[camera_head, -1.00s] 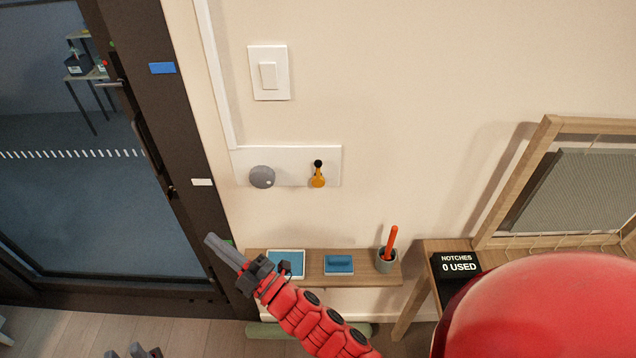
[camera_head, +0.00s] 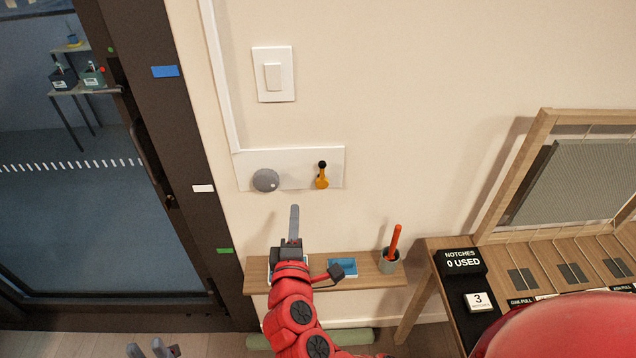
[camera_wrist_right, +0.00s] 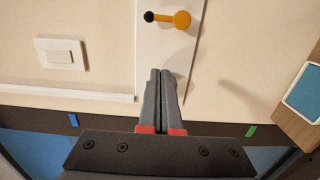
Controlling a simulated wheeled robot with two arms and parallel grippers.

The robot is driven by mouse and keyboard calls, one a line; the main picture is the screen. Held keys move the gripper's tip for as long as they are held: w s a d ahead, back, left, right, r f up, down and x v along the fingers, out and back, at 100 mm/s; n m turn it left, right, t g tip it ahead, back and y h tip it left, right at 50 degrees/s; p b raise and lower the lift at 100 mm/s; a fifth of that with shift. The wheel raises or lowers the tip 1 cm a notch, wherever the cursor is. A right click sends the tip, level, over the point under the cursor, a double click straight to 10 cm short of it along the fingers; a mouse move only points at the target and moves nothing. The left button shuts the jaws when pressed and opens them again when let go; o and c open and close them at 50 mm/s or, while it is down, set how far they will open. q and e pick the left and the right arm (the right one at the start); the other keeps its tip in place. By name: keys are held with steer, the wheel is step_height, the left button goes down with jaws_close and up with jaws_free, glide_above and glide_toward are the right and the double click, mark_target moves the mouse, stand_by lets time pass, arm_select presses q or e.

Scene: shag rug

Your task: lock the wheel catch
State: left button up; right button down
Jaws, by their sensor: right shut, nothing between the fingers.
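A white wall plate (camera_head: 292,176) holds a round grey knob (camera_head: 265,180) at its left and an orange lever (camera_head: 321,182) with a black tip at its right. The black tip points up. In the right wrist view the lever (camera_wrist_right: 182,19) is near the top; the knob is not visible there. My right gripper (camera_head: 294,208) is shut and empty, its fingers pointing up just below the plate, between knob and lever. The right wrist view shows its fingers (camera_wrist_right: 161,72) together. My left gripper (camera_head: 150,348) is at the bottom edge, fingers apart, apparently empty.
A light switch (camera_head: 273,74) is above the plate. A wooden shelf (camera_head: 367,268) below carries blue items and a grey cup (camera_head: 388,262) with a red stick. A dark-framed glass door (camera_head: 190,150) stands left. A wooden bench (camera_head: 540,255) is at right, with a "0 USED" sign (camera_head: 463,261).

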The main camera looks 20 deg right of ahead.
mark_target(322, 173)
stand_by(0.3)
steer(key=w+d+p, duration=0.2)
steer(key=w, duration=0.1)
steer(key=w+d+p, duration=0.1)
steer(key=w+d, duration=0.1)
steer(key=w, duration=0.1)
steer(key=w+d+p, duration=0.2)
steer(key=w, duration=0.1)
steer(key=shift+w+d+r+p, duration=0.15)
steer(key=shift+d+p, duration=0.1)
steer(key=shift+p, duration=0.05)
steer(key=shift+d, duration=0.4)
